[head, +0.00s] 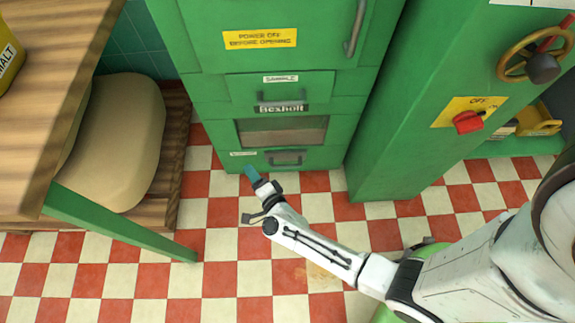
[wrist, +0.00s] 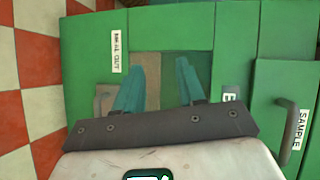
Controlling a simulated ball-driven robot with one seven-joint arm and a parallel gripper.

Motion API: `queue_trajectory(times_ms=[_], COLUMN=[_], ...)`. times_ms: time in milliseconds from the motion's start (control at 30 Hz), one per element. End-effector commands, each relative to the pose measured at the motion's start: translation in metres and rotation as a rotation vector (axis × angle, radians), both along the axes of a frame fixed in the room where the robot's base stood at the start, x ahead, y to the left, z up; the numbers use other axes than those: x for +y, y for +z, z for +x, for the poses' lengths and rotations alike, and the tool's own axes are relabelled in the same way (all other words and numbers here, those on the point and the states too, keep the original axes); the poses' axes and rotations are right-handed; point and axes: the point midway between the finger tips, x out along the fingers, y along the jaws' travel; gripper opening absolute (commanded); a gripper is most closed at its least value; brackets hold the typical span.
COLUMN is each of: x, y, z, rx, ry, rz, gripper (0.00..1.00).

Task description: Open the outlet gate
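The outlet is at the foot of the green machine, marked by a "MEAL OUT" label (wrist: 117,50) in the wrist view; the same label is small in the head view (head: 243,154). Beside it is a grey recessed handle (head: 287,158), partly hidden by a finger in the wrist view (wrist: 102,100). Above it is a brownish-grey panel (head: 284,130).
A "SAMPLE" drawer (head: 281,91) with a bar handle is above the panel. A green cabinet with a red switch (head: 467,122) stands at right. A wooden table (head: 45,100) and a beige sack (head: 120,140) are at left. The checkered floor (head: 225,245) in front is clear.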

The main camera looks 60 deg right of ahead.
Motion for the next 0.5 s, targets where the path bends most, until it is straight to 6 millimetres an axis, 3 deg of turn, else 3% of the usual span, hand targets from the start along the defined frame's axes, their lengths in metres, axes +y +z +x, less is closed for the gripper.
queue_trajectory(times_ms=[33, 200, 300, 500], x=[-0.012, -0.046, -0.059, -0.072], y=[-0.041, -0.105, -0.128, -0.146], z=[-0.008, -0.043, -0.062, -0.081], rx=[-0.007, -0.031, -0.038, -0.044], ry=[-0.08, -0.344, -0.457, -0.564], rz=[0.021, 0.063, 0.07, 0.07], gripper=[0.39, 0.39, 0.39, 0.39])
